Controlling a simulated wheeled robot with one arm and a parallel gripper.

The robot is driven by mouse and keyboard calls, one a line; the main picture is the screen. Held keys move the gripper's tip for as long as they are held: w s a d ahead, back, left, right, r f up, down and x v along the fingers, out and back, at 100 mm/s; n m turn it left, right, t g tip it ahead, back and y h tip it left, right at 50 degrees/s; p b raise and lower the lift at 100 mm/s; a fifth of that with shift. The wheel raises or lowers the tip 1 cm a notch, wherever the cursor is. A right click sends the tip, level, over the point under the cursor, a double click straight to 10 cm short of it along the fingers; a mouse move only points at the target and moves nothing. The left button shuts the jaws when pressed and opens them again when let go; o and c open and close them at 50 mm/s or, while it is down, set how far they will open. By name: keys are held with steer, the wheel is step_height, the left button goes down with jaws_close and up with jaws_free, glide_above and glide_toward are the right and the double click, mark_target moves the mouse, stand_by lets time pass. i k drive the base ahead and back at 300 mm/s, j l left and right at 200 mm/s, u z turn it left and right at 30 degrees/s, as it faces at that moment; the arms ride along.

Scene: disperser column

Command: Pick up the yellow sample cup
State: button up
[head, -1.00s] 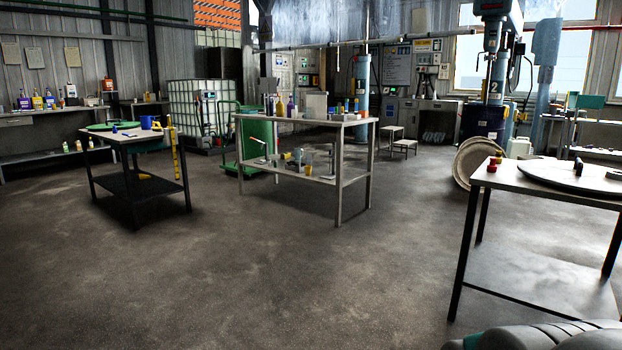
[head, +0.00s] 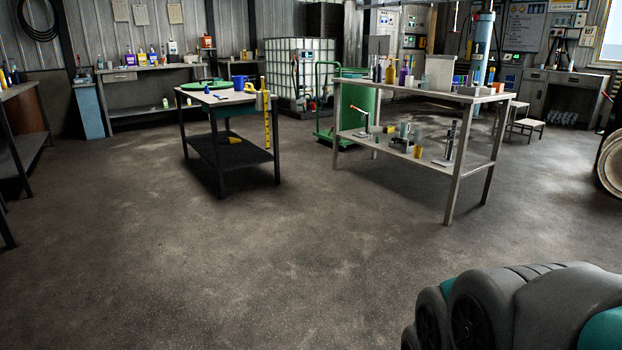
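A small yellow cup-like item (head: 417,152) stands on the lower shelf of the metal table (head: 452,165) in the right half of the head view. It is too small to tell surely that it is the sample cup. Another yellow item (head: 234,139) lies on the lower shelf of the dark-legged table (head: 218,150) to its left; its shape is unclear. A small yellow item (head: 249,88) also shows on that table's top, beside a blue mug (head: 239,82). A grey and teal part of my own body fills the lower right corner. My gripper does not show.
Bottles and a grey box (head: 439,73) stand on the metal table's top. A long yellow strip (head: 267,120) hangs at the dark-legged table's right corner. A green trolley (head: 355,110) stands between the tables, further back. The floor in front is clear.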

mark_target(417, 149)
steer(key=i, duration=2.4)
steer(key=i+z, duration=0.15)
steer(key=i, duration=0.35)
steer(key=i+j+z, duration=0.1)
steer(key=i, duration=0.4)
steer(key=i+j+z, duration=0.15)
steer(key=i, duration=0.35)
steer(key=i+j+z, duration=0.1)
steer(key=i, duration=0.4)
steer(key=i+j+z, duration=0.15)
steer(key=i, duration=0.3)
steer(key=i+j+z, duration=0.1)
steer(key=i, duration=0.3)
steer(key=i+j+z, duration=0.1)
steer(key=i, duration=0.3)
steer(key=j, duration=0.1)
